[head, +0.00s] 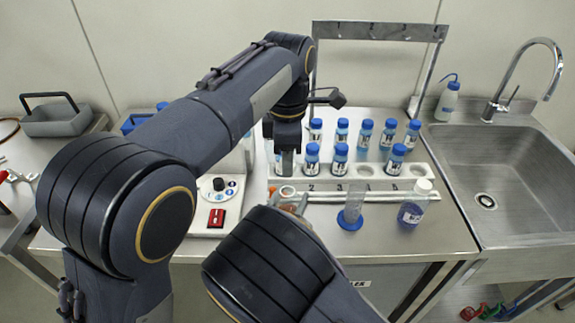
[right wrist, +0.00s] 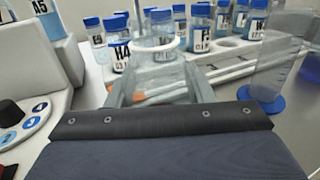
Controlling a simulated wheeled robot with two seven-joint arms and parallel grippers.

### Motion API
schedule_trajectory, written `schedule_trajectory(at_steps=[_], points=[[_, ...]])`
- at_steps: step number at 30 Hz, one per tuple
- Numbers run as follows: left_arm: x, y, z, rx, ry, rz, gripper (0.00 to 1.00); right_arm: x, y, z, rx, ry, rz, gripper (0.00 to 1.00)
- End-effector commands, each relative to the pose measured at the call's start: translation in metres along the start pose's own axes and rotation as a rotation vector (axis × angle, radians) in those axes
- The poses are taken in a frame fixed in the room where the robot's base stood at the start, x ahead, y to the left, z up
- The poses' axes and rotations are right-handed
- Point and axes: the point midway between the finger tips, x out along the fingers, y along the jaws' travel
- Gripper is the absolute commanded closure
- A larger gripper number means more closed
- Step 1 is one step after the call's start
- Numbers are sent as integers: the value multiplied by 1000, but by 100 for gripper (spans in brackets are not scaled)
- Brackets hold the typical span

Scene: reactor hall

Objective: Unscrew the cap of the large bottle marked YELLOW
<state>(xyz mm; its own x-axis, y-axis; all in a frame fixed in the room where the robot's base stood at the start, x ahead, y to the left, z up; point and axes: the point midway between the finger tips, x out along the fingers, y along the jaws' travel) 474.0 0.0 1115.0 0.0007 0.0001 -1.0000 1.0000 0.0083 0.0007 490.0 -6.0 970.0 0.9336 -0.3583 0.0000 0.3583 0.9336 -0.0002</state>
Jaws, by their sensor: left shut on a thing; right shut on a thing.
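A large bottle (head: 413,205) with a white cap and blue-purple contents stands at the bench's right front; its label is too small to read. I cannot make out the word YELLOW on any bottle. My left gripper (head: 286,170) points down in front of the rack and is shut; what it grips is hidden between its fingers. My right gripper (right wrist: 160,85) is shut on a clear vessel (right wrist: 155,50) with a pale round rim, partly hidden by the fingers. In the head view, that rim (head: 287,190) shows just below the left gripper.
Several blue-capped bottles (head: 366,133) stand in and behind a white numbered rack (head: 325,187). A clear cylinder on a blue base (head: 350,219) stands in front of it. A device with a black knob (head: 218,184) is left of the grippers. A sink (head: 500,175) is at the right.

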Motion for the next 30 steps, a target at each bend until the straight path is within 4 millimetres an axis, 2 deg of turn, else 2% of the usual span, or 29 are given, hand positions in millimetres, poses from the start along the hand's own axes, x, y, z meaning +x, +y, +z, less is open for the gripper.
schedule_trajectory(at_steps=[6,7,12,20,23,26,30], points=[[-1,0,0,0,0,0,97,0,0,0,0,0,0,100],[-1,0,0,0,0,0,97,0,0,0,0,0,0,48],[-1,0,0,-1,0,0,97,0,0,0,0,0,0,27],[-1,0,0,-1,0,0,97,0,0,0,0,0,0,27],[1,0,0,-1,0,0,97,-6,1,0,0,0,2,27],[3,0,0,-1,0,0,97,-20,1,-1,1,0,4,27],[8,0,0,-1,0,0,97,-50,2,-2,2,0,5,27]])
